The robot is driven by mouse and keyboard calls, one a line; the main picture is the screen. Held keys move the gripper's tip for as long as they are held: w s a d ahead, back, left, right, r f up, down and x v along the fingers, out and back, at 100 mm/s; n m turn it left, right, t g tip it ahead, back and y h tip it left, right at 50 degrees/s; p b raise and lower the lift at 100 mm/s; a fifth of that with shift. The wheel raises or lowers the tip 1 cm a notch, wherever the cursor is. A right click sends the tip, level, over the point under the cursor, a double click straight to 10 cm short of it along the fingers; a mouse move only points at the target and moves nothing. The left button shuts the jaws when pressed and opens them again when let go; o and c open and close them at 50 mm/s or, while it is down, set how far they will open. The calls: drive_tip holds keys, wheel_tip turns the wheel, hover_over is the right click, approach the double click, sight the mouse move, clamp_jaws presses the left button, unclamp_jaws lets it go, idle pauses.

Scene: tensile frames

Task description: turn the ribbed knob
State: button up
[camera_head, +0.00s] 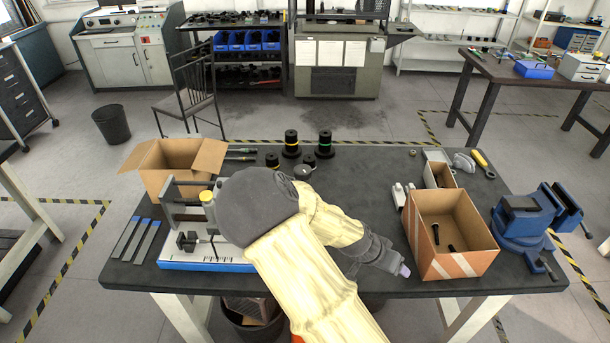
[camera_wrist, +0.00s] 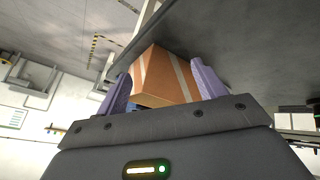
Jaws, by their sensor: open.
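A small test frame (camera_head: 170,215) with a white and blue base stands on the dark bench at the left. It has a light upright column with a yellow cap (camera_head: 206,196) and a dark round part (camera_head: 187,241) low at its front. I cannot make out which part is the ribbed knob; my arm covers the frame's right side. My gripper (camera_head: 404,270) is at the bench's front edge, left of the striped cardboard box and well right of the frame. In the wrist view its two purple fingers (camera_wrist: 163,84) are apart with nothing held between them.
An open cardboard box (camera_head: 455,265) holding dark pieces stands right of my gripper, with a blue vise (camera_head: 525,215) beyond it. Another open box (camera_head: 172,165) stands behind the frame. Black spools (camera_head: 291,145) stand at the back. Flat strips (camera_head: 133,240) lie at the left.

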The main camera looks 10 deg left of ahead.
drive_tip(key=w+a+r+n+t+h+b, duration=0.1)
drive_tip(key=w+a+r+t+b, duration=0.1)
drive_tip(key=w+a+t, duration=0.35)
drive_tip(key=w+a+r+t+b, duration=0.2)
drive_tip(key=w+a+t, duration=0.1)
drive_tip(key=a, duration=0.5)
drive_tip(key=s+a+r+n+t+y, duration=0.1)
drive_tip(key=a+r+t, duration=0.1)
drive_tip(key=a, duration=0.5)
drive_tip(key=s+a+r+n+t+y+b, duration=0.1)
drive_tip(key=a+r+t+y, duration=0.1)
drive_tip(key=a, duration=0.6)
wheel_tip(320, 180, up, 2)
drive_tip(key=shift+s+r+n+t+y, duration=0.1)
drive_tip(key=shift+s+n+t+y, duration=0.15)
drive_tip(key=shift+t, duration=0.6)
drive_tip(key=shift+a, duration=0.15)
drive_tip(key=shift+a, duration=0.1)
